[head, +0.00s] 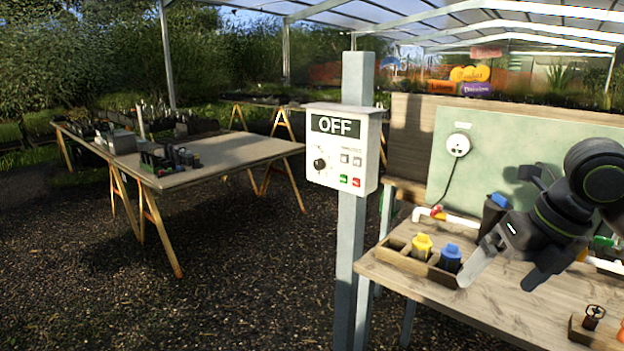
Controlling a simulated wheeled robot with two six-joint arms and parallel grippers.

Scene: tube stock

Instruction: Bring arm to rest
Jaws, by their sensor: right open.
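My right arm comes in from the right edge, and its gripper (503,274) hangs over the workbench (490,310). The fingers are apart and nothing shows between them. One finger overlaps the right end of a wooden tray (398,264) in the picture; I cannot tell whether they touch. The tray holds a yellow-capped piece (422,246) and a blue-capped dark piece (450,259). My left gripper is out of view.
A control box (343,147) reading OFF stands on a grey post (347,260) left of the bench. A dark container with a blue top (494,213) and white piping (460,220) are behind the tray. Valve-like parts (594,318) sit at the front right. Another table (220,158) stands far left.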

